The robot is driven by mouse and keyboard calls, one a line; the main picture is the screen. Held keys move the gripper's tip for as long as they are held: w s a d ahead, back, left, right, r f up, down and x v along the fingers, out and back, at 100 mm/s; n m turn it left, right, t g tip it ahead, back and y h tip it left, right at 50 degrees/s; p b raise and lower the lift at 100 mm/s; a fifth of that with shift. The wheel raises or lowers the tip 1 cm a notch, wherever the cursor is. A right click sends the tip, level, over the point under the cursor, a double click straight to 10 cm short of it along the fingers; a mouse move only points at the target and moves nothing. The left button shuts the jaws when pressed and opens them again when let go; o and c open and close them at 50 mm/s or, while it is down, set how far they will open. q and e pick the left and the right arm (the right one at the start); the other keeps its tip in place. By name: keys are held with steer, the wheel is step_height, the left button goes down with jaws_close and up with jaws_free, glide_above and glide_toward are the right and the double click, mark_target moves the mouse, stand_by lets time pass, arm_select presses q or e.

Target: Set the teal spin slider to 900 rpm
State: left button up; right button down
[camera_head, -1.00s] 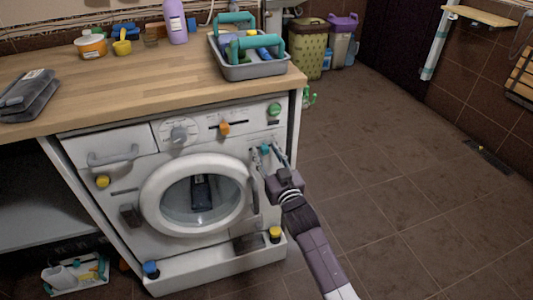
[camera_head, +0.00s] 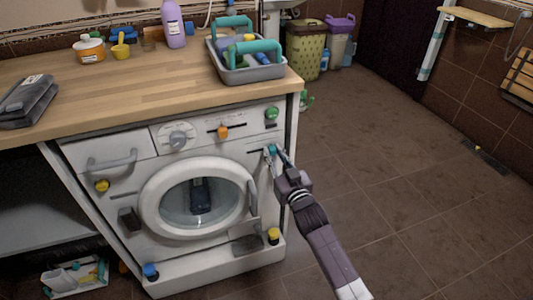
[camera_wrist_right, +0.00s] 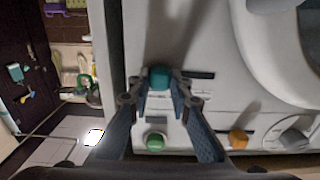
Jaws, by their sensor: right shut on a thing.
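The teal spin slider (camera_head: 272,150) sits on the upper right front of the white washing machine (camera_head: 136,193), below the green knob (camera_head: 271,113). My right gripper (camera_head: 271,152) reaches it from the lower right and is shut on it. In the right wrist view, the teal slider (camera_wrist_right: 159,78) stands between the two fingertips (camera_wrist_right: 158,90). Its dark slot (camera_wrist_right: 198,75) shows to the right of the fingers there, which is the left side in the head view. Any rpm marks are too small to read or hidden. My left gripper is not in view.
An orange slider (camera_head: 222,132) and a round dial (camera_head: 179,137) are on the panel to the left. The round door (camera_head: 173,226) with its handle (camera_head: 252,198) is close to my right gripper. A grey caddy (camera_head: 252,73) stands on the wooden worktop.

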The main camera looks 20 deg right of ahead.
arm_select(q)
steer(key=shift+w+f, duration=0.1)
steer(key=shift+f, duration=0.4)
arm_select(e)
steer(key=shift+d, duration=0.45)
steer(key=c, duration=1.8)
jaws_free()
steer(key=shift+d, duration=0.15)
steer(key=shift+o, duration=0.2)
steer(key=shift+s, duration=0.1)
steer(key=shift+s, duration=0.3)
steer(key=s, duration=1.1)
steer(key=shift+d, duration=0.15)
steer(key=shift+s, duration=0.1)
